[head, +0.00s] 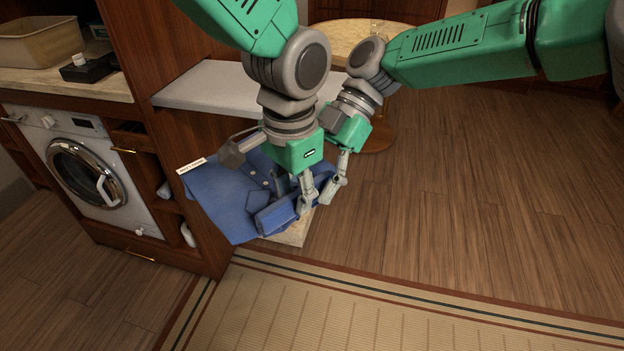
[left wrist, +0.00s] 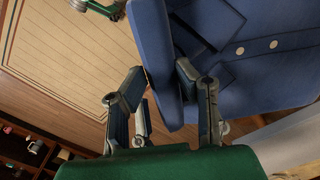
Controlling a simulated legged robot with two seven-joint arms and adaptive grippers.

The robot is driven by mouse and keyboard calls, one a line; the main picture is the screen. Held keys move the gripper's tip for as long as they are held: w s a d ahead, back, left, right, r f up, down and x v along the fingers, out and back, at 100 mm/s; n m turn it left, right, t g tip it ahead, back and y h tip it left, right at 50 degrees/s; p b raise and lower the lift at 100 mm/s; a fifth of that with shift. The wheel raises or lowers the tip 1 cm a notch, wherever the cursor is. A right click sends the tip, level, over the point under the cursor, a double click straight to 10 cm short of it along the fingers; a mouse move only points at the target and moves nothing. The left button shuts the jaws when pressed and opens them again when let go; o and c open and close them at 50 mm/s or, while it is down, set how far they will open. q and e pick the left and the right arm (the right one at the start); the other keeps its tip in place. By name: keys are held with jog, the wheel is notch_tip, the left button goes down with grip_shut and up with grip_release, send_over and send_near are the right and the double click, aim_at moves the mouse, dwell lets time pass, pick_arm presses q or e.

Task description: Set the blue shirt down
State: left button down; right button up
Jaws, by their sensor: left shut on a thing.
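The blue shirt (head: 225,200) is folded, with buttons and a white label strip, and lies below the grey shelf beside the wooden cabinet. My left gripper (head: 294,196) is shut on the shirt's right edge; in the left wrist view its fingers (left wrist: 160,82) pinch a fold of the shirt (left wrist: 275,75). My right gripper (head: 338,186) is close beside it at the shirt's right end. Whether it is open or touches the cloth is unclear. The shirt covers most of a pale surface (head: 293,233) beneath it, and contact with that surface cannot be made out.
A grey shelf board (head: 215,88) is behind the shirt. A washing machine (head: 85,165) sits in the cabinet at left, under a counter with a beige bin (head: 40,40). A round table (head: 370,32) stands behind my arms. The wood floor (head: 480,170) at right is clear.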

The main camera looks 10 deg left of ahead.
pick_arm(q)
jog(key=shift+w+d+r, duration=0.1)
jog(key=shift+w+r, duration=0.05)
jog(key=shift+w, duration=0.05)
pick_arm(e)
jog(key=shift+s+f, duration=0.1)
jog(key=shift+s, duration=0.05)
grip_shut()
pick_arm(q)
jog(key=c, duration=1.1)
grip_release()
jog(key=shift+c, duration=0.2)
jog(key=shift+s, duration=0.1)
